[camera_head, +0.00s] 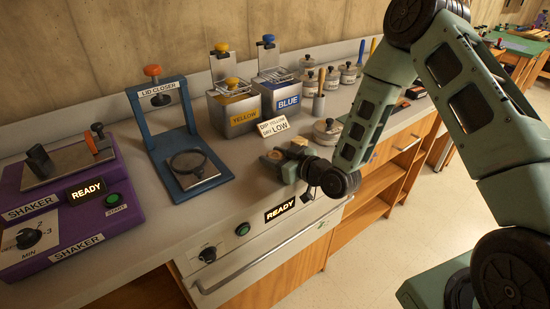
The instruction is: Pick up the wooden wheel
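My gripper (287,160) is above the grey counter, near its front edge, with my arm reaching in from the right. Small tan, wood-coloured pieces (274,156) show at its end. I cannot tell whether these are a wooden wheel or parts of the gripper. No wooden wheel can be clearly made out elsewhere. The fingers are small and seen from above, so their opening is hidden.
Left of my gripper stand a blue lid closer (168,118) and a purple shaker (70,200). Behind are yellow (236,108) and blue (281,92) paint containers. A lidded tin (327,131) is close on the right. The floor (375,245) is clear.

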